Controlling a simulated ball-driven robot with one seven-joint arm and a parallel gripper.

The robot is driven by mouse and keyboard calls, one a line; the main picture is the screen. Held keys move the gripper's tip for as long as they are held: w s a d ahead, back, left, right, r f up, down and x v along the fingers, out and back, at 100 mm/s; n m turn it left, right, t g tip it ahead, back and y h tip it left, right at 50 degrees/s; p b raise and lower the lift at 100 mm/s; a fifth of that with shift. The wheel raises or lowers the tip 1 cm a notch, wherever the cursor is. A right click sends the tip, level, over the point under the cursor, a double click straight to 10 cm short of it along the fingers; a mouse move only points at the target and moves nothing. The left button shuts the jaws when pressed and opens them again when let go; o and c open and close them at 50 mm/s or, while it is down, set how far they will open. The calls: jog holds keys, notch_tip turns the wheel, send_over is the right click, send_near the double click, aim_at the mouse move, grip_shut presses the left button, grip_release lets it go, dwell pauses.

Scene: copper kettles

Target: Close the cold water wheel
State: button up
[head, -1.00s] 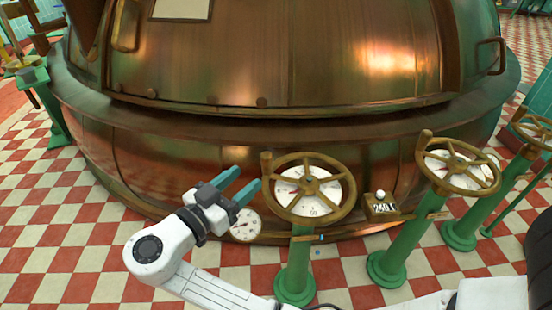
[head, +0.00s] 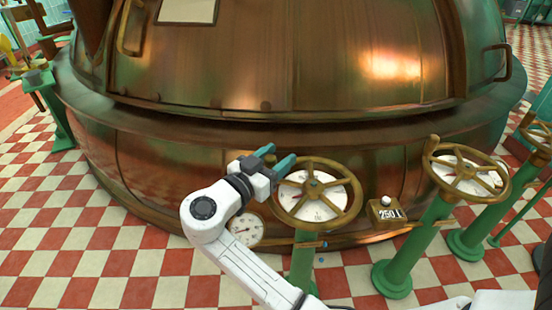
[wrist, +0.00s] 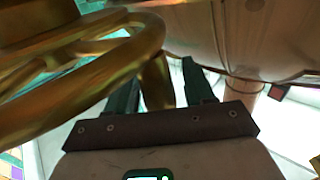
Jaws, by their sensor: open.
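The nearest brass hand wheel (head: 353,199) stands over a white dial on a green post, with a small blue spot at its hub and a blue mark below it. I take it as the cold water wheel, though no label is readable. My gripper (head: 283,158) is at the wheel's upper left rim, fingers open and pointing right. In the wrist view, the brass rim (wrist: 110,75) fills the upper left, and a brass upright piece (wrist: 157,82) shows between the two dark green fingers (wrist: 160,90). I cannot tell whether they touch it. The wheel's crank knob is hidden in the head view.
A brass counter box (head: 387,213) reading about 250 L stands right of the wheel. A second brass wheel (head: 465,172) on a green post stands farther right, with another beyond. The large copper kettle (head: 240,150) rises close behind. A round gauge (head: 246,229) sits low on it.

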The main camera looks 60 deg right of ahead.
jog(key=shift+c, duration=0.2)
grip_shut()
dwell(0.4)
